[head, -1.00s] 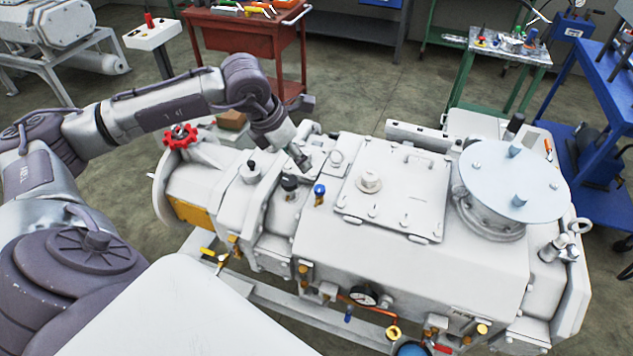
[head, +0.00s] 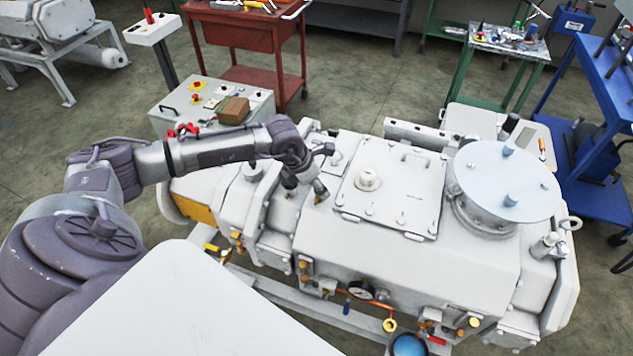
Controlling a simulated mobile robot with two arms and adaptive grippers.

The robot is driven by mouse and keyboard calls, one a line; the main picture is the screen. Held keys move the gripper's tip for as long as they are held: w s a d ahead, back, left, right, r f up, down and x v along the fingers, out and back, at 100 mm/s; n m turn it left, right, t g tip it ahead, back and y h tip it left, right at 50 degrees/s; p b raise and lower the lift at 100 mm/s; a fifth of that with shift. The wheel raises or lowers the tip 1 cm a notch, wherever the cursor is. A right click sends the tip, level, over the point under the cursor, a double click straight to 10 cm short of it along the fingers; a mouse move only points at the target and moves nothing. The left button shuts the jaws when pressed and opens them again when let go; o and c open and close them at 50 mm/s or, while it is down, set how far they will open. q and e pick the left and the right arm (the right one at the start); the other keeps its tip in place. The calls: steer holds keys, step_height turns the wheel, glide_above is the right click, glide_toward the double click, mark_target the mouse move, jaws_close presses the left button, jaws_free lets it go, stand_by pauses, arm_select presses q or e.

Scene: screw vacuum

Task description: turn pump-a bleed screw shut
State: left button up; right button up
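The pump (head: 420,250) is a large pale grey machine in the middle of the head view. A small fitting with a brass base (head: 318,199) stands on its top, left of the square bolted cover; I take it as the bleed screw. Its blue head is hidden now. My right gripper is not in view.
A square cover with a handle (head: 390,190) and a round light-blue lid (head: 507,180) lie to the right on the pump. Valves and a gauge (head: 361,290) line its front. A control box (head: 212,103) with a brown block stands behind, near my arm.

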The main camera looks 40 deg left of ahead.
arm_select(q)
jaws_close()
steer(key=shift+a+f+m+b, duration=0.15)
steer(key=shift+m+b, duration=0.25)
steer(key=shift+b, duration=0.35)
steer(key=m+b, duration=0.3)
steer(key=m+g+h+b, duration=0.1)
steer(key=m+b, duration=0.1)
steer(key=b, duration=0.1)
steer(key=m+g+h+b, duration=0.1)
steer(key=m+b, duration=0.2)
steer(key=shift+w+m+b, duration=0.3)
steer(key=shift+b, duration=0.1)
steer(key=m+g+b, duration=0.1)
steer(key=m+b, duration=0.1)
steer(key=m+g+b, duration=0.1)
steer(key=m+b, duration=0.1)
steer(key=m, duration=0.1)
steer(key=shift+w+h, duration=0.2)
steer(key=shift+h, duration=0.2)
steer(key=m+g+b, duration=0.1)
steer(key=m, duration=0.1)
steer(key=m+g+b, duration=0.1)
steer(key=m+b, duration=0.1)
steer(key=m, duration=0.1)
steer(key=shift+w+r+y, duration=0.1)
steer(key=shift+r+y, duration=0.1)
steer(key=shift+y, duration=0.2)
jaws_free()
